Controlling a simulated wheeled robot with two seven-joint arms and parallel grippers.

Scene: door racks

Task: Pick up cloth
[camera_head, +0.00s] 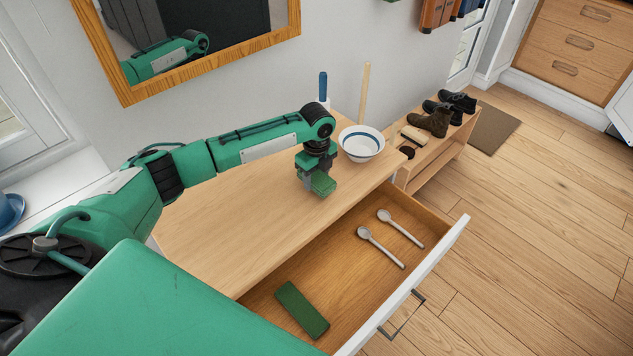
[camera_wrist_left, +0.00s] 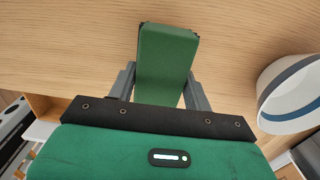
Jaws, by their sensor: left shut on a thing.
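My left gripper (camera_head: 316,172) is above the wooden tabletop near its front edge, pointing down. It is shut on a green, flat, rectangular piece that looks like the folded cloth (camera_head: 323,185). In the left wrist view the cloth (camera_wrist_left: 165,55) sits between the two grey fingers of the left gripper (camera_wrist_left: 160,85) and sticks out past their tips. I cannot tell whether it touches the tabletop. A second green rectangular piece (camera_head: 302,310) lies in the open drawer. My right gripper is not in view.
The open drawer (camera_head: 448,240) also holds two light spoons (camera_head: 380,247). A white bowl with a blue band (camera_head: 361,143) stands on the tabletop (camera_head: 225,220) right of the gripper, also in the wrist view (camera_wrist_left: 290,95). Shoes (camera_head: 436,122) stand on a low rack behind.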

